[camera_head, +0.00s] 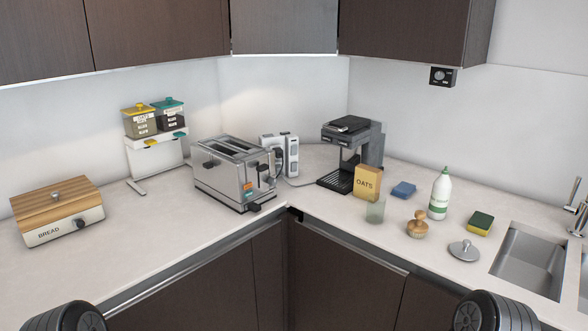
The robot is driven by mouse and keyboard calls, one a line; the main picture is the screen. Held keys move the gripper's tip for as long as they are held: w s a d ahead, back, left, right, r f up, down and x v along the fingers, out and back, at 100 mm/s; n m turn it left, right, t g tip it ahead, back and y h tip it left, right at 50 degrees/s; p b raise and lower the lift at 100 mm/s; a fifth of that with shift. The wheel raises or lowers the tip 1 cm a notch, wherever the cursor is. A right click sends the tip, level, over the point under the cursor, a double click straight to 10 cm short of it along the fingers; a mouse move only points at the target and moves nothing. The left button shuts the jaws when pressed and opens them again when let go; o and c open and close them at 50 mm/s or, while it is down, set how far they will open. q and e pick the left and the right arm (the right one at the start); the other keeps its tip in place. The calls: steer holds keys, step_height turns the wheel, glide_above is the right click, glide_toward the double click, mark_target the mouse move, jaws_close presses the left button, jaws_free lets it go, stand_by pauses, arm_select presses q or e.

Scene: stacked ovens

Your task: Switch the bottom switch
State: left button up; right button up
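A white upright power-outlet tower (291,156) stands in the counter corner, partly hidden behind the silver toaster (232,174). Dark marks show on its face, with a dark plug or cable at its front. Separate switches are too small to tell apart, so I cannot tell which is the bottom switch or how it is set. The toaster has dark levers on its front side. Neither gripper is in view. Only dark rounded parts of my arms show at the bottom left and bottom right edges, well apart from the tower.
A bread box (57,211) and a jar stand (157,146) are at left. A coffee machine (352,155), oats box (367,183), glass (375,210), white bottle (440,195), sponge (480,223) and sink (530,259) are at right. The counter's left front is clear.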

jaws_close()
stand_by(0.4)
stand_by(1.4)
